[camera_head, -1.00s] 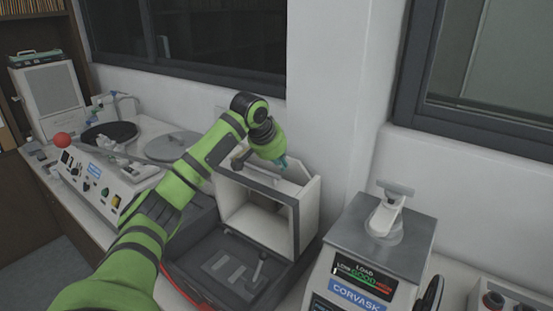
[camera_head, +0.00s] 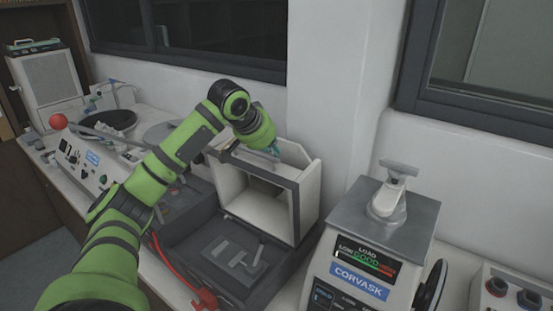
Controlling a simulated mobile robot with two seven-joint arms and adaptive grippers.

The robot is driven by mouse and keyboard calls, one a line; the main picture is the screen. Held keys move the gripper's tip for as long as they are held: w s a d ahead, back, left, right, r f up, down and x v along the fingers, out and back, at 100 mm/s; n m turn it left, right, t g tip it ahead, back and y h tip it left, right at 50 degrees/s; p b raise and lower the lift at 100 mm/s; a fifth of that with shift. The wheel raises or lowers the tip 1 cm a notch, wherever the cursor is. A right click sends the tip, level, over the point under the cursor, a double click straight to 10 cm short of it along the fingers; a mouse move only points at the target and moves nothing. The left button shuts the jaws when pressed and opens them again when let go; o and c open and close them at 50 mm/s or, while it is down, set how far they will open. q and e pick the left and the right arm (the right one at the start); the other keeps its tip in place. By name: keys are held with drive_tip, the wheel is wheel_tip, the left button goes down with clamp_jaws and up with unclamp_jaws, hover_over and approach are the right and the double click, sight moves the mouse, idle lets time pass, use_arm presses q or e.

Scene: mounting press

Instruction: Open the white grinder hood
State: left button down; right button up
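The white grinder hood (camera_head: 307,190) is a hollow box with a dark grey rim. It stands upright at the back of the dark grey grinder base (camera_head: 190,240), its open side facing me and its inside showing. My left gripper (camera_head: 274,151) is at the hood's top edge, pointing down, with only small teal tips showing. The tips look close to the hood top, but I cannot tell whether they touch it or are open or shut. A dark bar (camera_head: 229,150) lies along the hood's upper left edge. My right gripper is out of view.
A grey-topped press marked CORVASK (camera_head: 365,215) stands to the right, close to the hood. A red cable (camera_head: 180,268) lies at the front of the base. A polisher with a red ball knob (camera_head: 58,121) stands at the left. The wall is close behind.

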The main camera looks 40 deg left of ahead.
sight(264, 177)
use_arm(q)
drive_tip(key=s+b, duration=0.3)
drive_tip(key=shift+s+d+f+t+b, duration=0.25)
drive_tip(key=shift+s+f+t+b, duration=0.05)
drive_tip(key=shift+f+t+b, duration=0.1)
drive_tip(key=shift+s+d+r, duration=0.1)
drive_tip(key=shift+s+r, duration=0.05)
drive_tip(key=shift+s, duration=0.1)
drive_tip(key=shift+r, duration=0.15)
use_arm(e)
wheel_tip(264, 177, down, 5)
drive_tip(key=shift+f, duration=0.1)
use_arm(q)
drive_tip(key=shift+w, duration=0.1)
drive_tip(key=shift+s+r, duration=0.25)
drive_tip(key=shift+r, duration=0.05)
drive_tip(key=v, duration=1.1)
drive_tip(key=shift+s+d, duration=0.1)
